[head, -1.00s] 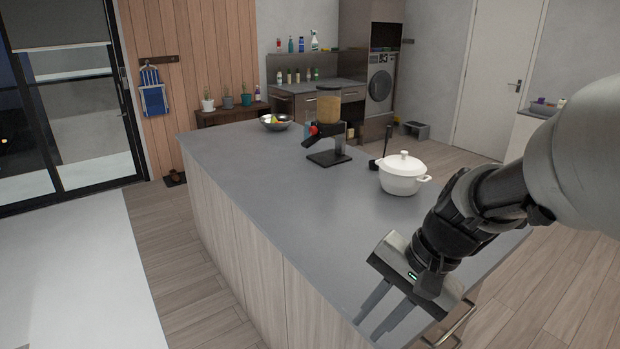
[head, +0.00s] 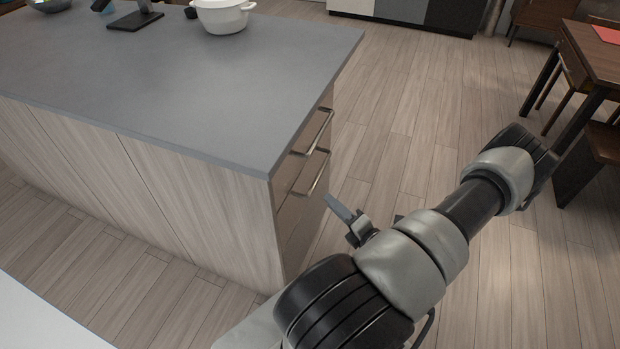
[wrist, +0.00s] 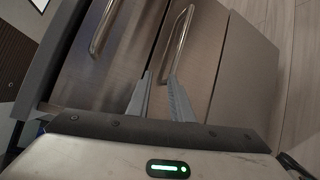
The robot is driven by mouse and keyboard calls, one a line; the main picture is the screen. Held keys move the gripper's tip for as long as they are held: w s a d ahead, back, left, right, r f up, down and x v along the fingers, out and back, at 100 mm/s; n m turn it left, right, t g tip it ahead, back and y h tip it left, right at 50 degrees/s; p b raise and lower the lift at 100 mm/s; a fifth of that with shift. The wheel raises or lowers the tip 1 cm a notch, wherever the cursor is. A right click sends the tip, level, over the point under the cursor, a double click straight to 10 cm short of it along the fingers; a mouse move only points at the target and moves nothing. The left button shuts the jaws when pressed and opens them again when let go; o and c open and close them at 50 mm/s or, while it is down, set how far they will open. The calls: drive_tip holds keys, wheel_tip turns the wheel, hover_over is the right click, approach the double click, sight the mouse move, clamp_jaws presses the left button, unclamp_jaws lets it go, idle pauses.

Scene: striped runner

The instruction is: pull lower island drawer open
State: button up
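The lower island drawer (head: 289,198) is on the island's brown end face, with a metal bar handle (head: 317,176) below the upper drawer's handle (head: 322,133). It looks shut. In the wrist view the lower handle (wrist: 181,30) is the right one of two bars, and the upper handle (wrist: 101,25) is to its left. My gripper (head: 338,208) is just off the end face near the lower handle. In the wrist view its two fingers (wrist: 160,76) are apart, with the near end of the lower handle close to their tips. Whether they touch it is hard to tell.
The grey island top (head: 190,75) holds a white pot (head: 222,16) and the dispenser's dark base (head: 135,20). Another plain panel (wrist: 243,75) lies beyond the lower drawer. The wooden floor (head: 400,130) right of the island is clear up to a table and chairs.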

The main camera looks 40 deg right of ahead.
wheel_tip(320, 180, down, 3)
drive_tip(key=d+m+h, duration=0.2)
drive_tip(key=m+h, duration=0.1)
drive_tip(key=m, duration=0.1)
drive_tip(key=b, duration=0.3)
approach(319, 173)
drive_tip(key=shift+g, duration=0.3)
drive_tip(key=x, duration=1)
drive_tip(key=shift+a+f, duration=0.15)
drive_tip(key=shift+c, duration=0.6)
clamp_jaws()
